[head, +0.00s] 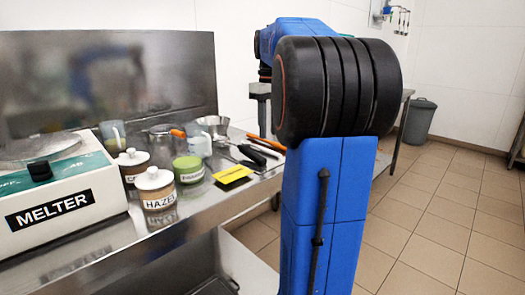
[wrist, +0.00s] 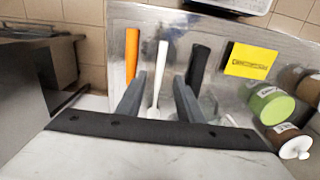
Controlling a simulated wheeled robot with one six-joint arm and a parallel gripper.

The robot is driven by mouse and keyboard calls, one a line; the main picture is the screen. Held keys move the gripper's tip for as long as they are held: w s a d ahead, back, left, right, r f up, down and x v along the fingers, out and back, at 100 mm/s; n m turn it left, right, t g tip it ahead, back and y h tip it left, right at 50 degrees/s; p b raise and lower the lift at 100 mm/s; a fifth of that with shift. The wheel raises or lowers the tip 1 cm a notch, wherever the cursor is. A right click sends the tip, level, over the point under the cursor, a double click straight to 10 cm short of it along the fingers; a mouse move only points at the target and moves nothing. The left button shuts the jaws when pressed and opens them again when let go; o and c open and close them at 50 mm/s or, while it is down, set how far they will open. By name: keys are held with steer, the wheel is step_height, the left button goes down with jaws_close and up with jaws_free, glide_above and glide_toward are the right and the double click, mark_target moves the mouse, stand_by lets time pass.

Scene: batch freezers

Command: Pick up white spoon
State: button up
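The white spoon (wrist: 161,72) shows in the wrist view, lying on the steel counter with its handle pointing up the picture. My gripper (wrist: 158,92) is open, with one dark finger on each side of the spoon in the picture. The fingers do not visibly touch it, and the height gap is hard to tell. The spoon's lower end sits near the gripper's dark base bar. In the head view I cannot make out the spoon, and my blue arm hides my gripper.
An orange-handled tool (wrist: 131,52) lies left of the spoon and a black-handled one (wrist: 198,65) right. A yellow card (wrist: 250,61), a green jar (wrist: 270,104) and a white-lidded jar (wrist: 295,147) are further right. The melter (head: 58,200) stands at the counter's left in the head view.

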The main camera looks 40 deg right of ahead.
mark_target(261, 149)
steer(key=shift+f, duration=3.05)
steer(key=shift+c, duration=0.7)
jaws_close()
